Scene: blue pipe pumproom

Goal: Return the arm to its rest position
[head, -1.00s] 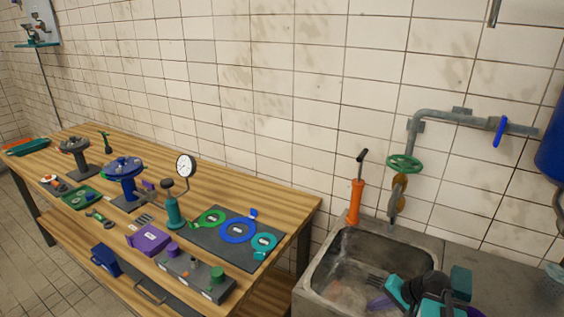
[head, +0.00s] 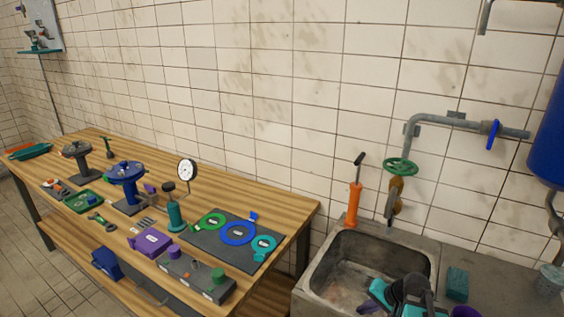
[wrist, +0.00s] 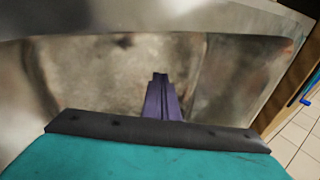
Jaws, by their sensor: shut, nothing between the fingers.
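My arm shows at the bottom right of the head view, over the front of the sink, as dark and teal parts. My gripper (head: 366,308) is a small purple shape there, inside the outline of the sink. In the wrist view the two purple fingers (wrist: 161,78) are together with nothing between them. They point into the grey, stained sink basin (wrist: 105,65). A teal and black part of my arm fills the bottom of the wrist view.
The sink (head: 318,270) stands right of a wooden workbench (head: 280,190) with valves, a gauge (head: 187,171) and coloured rings. An orange pump (head: 354,203) stands at the sink's back edge. A teal block (head: 457,284) is on the right counter. A grey pipe (head: 450,120) runs along the wall.

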